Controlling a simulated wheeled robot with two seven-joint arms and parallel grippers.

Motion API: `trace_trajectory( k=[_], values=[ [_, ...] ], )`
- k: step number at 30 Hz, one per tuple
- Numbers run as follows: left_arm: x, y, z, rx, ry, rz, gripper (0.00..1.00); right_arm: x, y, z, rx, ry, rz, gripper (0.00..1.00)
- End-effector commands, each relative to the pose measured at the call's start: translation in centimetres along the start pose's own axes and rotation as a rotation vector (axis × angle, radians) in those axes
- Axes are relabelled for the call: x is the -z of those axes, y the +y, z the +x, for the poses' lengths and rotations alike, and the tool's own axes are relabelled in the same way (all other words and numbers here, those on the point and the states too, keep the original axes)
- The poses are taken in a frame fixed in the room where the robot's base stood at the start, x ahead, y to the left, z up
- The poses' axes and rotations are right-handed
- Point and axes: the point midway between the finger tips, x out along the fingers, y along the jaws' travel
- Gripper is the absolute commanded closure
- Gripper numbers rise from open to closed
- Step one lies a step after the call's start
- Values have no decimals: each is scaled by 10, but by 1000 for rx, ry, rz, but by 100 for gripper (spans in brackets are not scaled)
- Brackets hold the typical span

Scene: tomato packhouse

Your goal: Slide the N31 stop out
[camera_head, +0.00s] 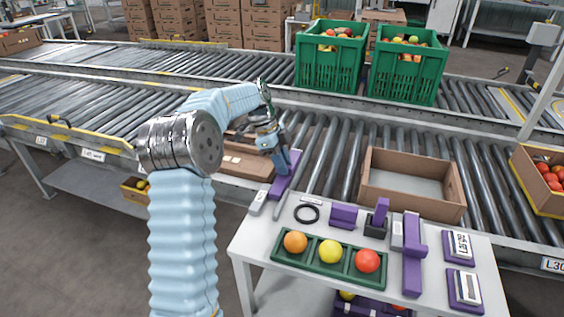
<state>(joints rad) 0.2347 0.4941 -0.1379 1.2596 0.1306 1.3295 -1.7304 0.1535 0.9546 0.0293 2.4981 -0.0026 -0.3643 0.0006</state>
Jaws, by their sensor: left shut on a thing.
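My left arm comes in from the bottom left and bends over the near roller conveyor. My left gripper (281,163) points down at the conveyor's near edge and is shut on a purple piece, which I take to be the N31 stop (283,186). The stop lies along the rollers at that edge, and the fingers hide part of it. I cannot read a label on it. My right gripper is not in view.
A flat brown carton (245,162) lies left of the stop. An open empty box (411,200) stands to the right on the rollers. The white table (262,240) in front holds a green tray (316,271) with fruit and purple fixtures (412,255). Green crates (331,69) stand behind.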

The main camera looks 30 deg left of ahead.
Motion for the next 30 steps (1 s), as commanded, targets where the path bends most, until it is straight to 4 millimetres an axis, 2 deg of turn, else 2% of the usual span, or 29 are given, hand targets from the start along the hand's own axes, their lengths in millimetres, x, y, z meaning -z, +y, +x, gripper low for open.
trace_trajectory(
  k=[7,8,12,13,23,26,30],
  values=[
    [-1,-4,1,13,-3,3,100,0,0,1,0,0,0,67],
    [-1,-4,1,13,-3,3,77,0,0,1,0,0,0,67],
    [-1,-3,1,12,-3,2,56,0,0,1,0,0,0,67],
    [-1,-3,1,11,-3,2,53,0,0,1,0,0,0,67],
    [0,-2,-4,10,-1,2,53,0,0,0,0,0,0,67],
    [0,-3,-16,13,-1,3,53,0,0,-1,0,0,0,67],
    [0,-3,-48,14,-1,1,53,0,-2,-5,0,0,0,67]
  ],
)
